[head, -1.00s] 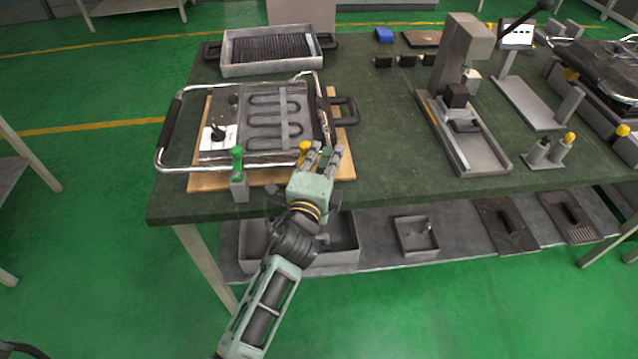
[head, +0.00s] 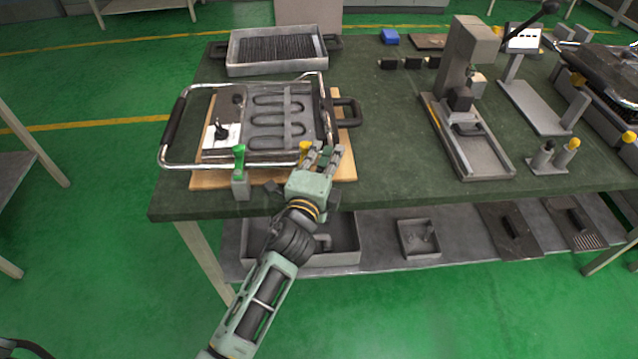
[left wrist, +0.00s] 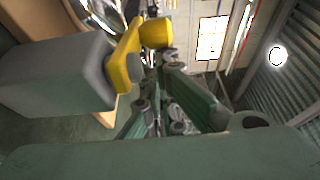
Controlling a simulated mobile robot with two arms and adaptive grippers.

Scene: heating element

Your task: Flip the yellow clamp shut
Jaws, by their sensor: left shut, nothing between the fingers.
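The yellow clamp (head: 305,150) is at the front edge of the heating element plate, right of the green-handled clamp (head: 239,168). Its base is mostly hidden behind my left gripper (head: 325,152) in the head view. In the left wrist view the clamp (left wrist: 125,65) shows close up, with a round yellow knob and a yellow arm beside a grey block (left wrist: 55,75). My left gripper (left wrist: 160,95) is shut and empty, just to the right of the yellow clamp. I cannot tell whether it touches the clamp. My right gripper is not in view.
The heating plate (head: 218,155) lies on a wooden board (head: 345,167), with a chrome handle frame around it. A tray (head: 235,70) stands behind, and a press (head: 460,75) stands to the right. The green tabletop (head: 390,150) between board and press is clear.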

